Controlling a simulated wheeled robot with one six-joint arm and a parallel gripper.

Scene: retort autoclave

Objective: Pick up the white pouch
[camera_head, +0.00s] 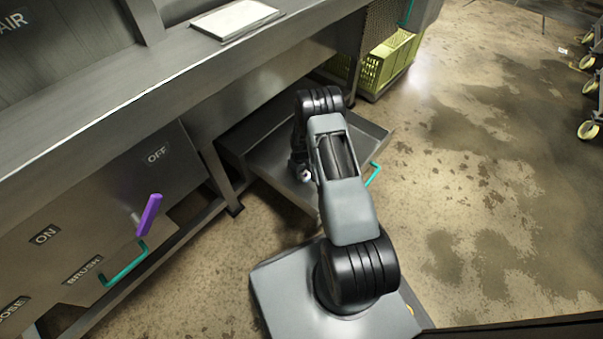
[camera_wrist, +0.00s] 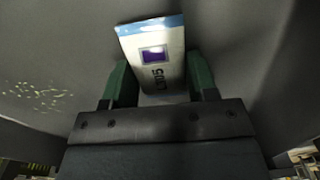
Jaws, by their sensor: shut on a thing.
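The white pouch (camera_wrist: 152,48) shows in the wrist view, with a purple square, dark lettering and a blue top edge. It sits between the two green fingers of my gripper (camera_wrist: 160,84), which is shut on it. Grey metal walls lie close around and behind it. I cannot tell whether the pouch touches the surface under it. In the head view my arm reaches over an open metal drawer (camera_head: 272,170), and the pouch and gripper tips are hidden behind the arm.
The drawer has a teal handle (camera_head: 373,174) and stands out under a steel counter (camera_head: 130,110). A white flat slab (camera_head: 236,19) lies on the counter. A purple lever (camera_head: 149,215) sticks out from a panel at left. A yellow-green crate (camera_head: 386,64) stands behind. Floor at right is open.

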